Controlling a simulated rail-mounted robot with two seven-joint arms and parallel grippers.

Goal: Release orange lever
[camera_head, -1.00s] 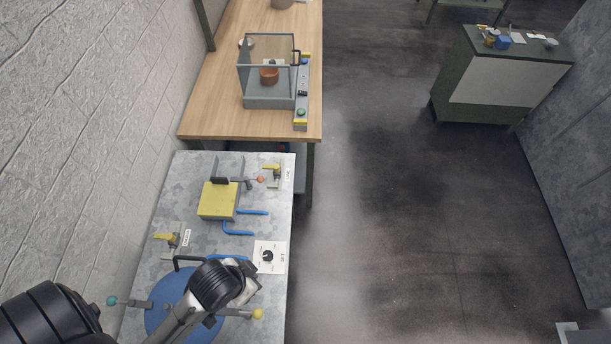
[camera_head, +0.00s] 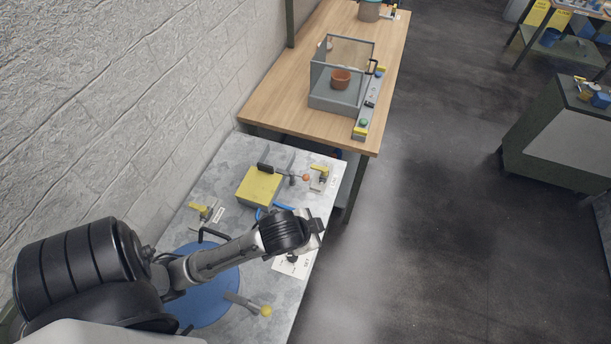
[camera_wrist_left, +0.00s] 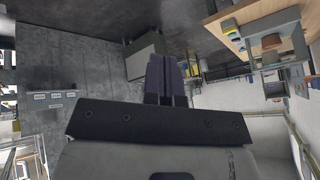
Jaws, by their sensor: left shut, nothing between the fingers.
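The orange-knobbed lever (camera_head: 306,177) is at the back of the metal bench in the head view, beside a yellow block (camera_head: 260,187). Its dark arm runs left from the orange ball toward a black clamp piece (camera_head: 266,168). My left gripper (camera_head: 320,226) is in front of the lever, over the bench's right edge and apart from the lever. In the wrist view its two dark fingers (camera_wrist_left: 166,78) are together with nothing between them. The lever is not seen in the wrist view. My right gripper is in neither view.
A wooden table (camera_head: 275,105) with a glass-sided box (camera_head: 335,100) stands behind. Open floor lies to the right.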

